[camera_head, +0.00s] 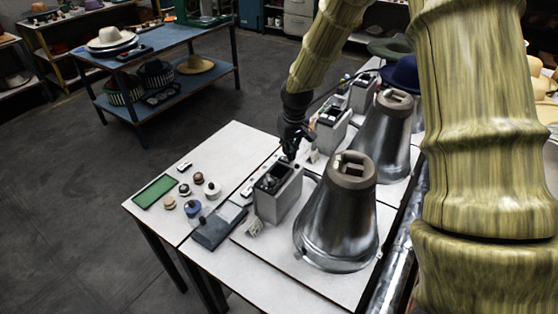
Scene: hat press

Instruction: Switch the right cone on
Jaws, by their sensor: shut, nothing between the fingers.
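Two metallic cones stand on the white table. The near cone (337,232) has a brown slotted cap, and the far cone (383,135) stands behind it and further right. A grey control box (279,197) with a dark top sits left of the near cone. A second box (332,130) sits left of the far cone, and a third box (362,94) is further back. My gripper (291,156) is shut and empty, pointing down just above the near box's back edge. Contact cannot be told. The switches are too small to make out.
A green tray (155,191), several small round pieces and a dark flat pad (219,226) lie on the table's left part. A blue table (180,38) with hats stands at the back left. My arm hides the right side.

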